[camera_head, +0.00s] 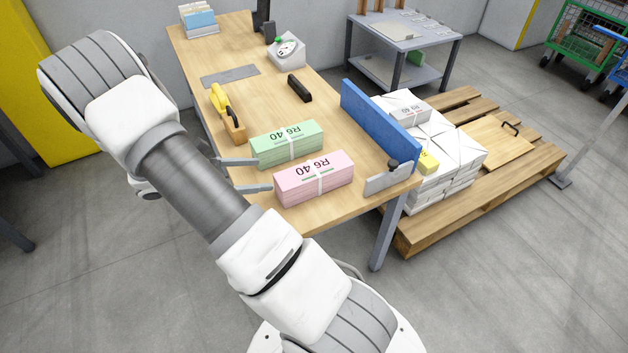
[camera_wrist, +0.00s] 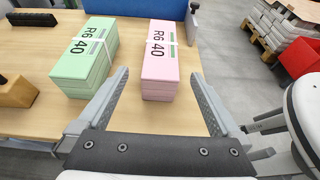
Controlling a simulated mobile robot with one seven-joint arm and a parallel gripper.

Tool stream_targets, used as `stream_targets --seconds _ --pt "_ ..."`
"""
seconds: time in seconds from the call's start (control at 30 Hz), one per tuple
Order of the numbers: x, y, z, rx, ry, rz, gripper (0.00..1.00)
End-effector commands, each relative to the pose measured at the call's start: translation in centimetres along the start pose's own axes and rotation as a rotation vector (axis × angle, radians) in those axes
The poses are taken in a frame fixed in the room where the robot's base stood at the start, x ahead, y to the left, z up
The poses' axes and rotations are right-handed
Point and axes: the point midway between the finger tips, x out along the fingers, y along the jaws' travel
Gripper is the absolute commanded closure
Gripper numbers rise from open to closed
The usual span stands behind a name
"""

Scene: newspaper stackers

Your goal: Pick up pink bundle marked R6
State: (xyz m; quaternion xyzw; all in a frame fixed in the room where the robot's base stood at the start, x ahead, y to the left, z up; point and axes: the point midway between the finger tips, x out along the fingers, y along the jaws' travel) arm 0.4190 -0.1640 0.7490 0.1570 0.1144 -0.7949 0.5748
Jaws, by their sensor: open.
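The pink bundle marked R6 40 (camera_head: 314,180) lies on the wooden table near its front end, with a white band around it. In the wrist view the pink bundle (camera_wrist: 159,62) lies ahead, between the lines of my two fingers. A green bundle, also marked R6 40 (camera_head: 287,145), lies beside it, with a gap between them; it also shows in the wrist view (camera_wrist: 86,57). My gripper (camera_head: 256,175) is open and empty at the table's left edge. In the wrist view my gripper (camera_wrist: 165,85) has its fingers spread wide, the bundle's near end at about fingertip level.
The wooden table (camera_head: 330,97) has a blue upright board (camera_head: 378,122) along its right edge and a grey metal plate (camera_head: 388,180) at the front corner. A wooden block with a yellow-handled tool (camera_head: 226,112) stands left of the green bundle. A pallet with white stacks (camera_head: 450,155) stands right.

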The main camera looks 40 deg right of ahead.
Motion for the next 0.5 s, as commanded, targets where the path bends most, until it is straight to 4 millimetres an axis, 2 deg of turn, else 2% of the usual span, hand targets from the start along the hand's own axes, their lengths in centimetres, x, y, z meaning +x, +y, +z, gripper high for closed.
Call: stream_targets --seconds 0.03,0.1,0.3,0.5 --pt "1.4 -0.1 -0.2 0.001 -0.002 -0.004 0.00" --pt "3.0 -0.1 -0.2 0.001 0.000 -0.005 0.00" --pt "7.1 -0.1 -0.2 0.002 0.001 -0.004 0.00" --pt "9.2 -0.1 -0.1 0.001 0.002 -0.002 0.00"
